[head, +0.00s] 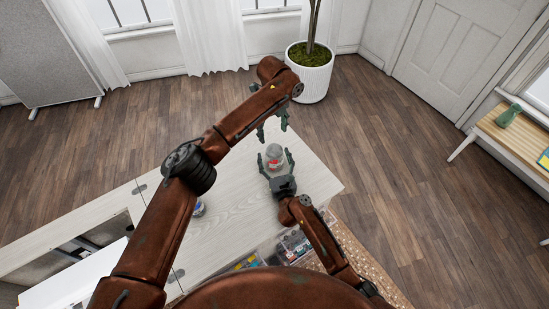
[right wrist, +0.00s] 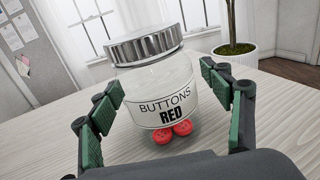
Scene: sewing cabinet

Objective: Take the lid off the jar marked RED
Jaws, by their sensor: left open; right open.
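The jar marked RED (right wrist: 162,95) is clear glass with a "BUTTONS RED" label. Red buttons (right wrist: 172,132) show low in it, and its ridged silver lid (right wrist: 143,46) is on. In the head view the jar (head: 274,155) stands on the pale tabletop. My right gripper (head: 276,163) is open at the near side of the jar, a finger on either side; the right wrist view shows gaps between the fingers and the glass. My left gripper (head: 273,128) is open and empty just beyond and above the jar, fingers pointing down.
Another small container (head: 198,208) stands on the tabletop (head: 235,215), partly hidden by my left arm. Open compartments with small items (head: 293,246) lie at the table's near edge. A potted plant (head: 310,75) stands on the floor behind. A bench (head: 510,140) is at far right.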

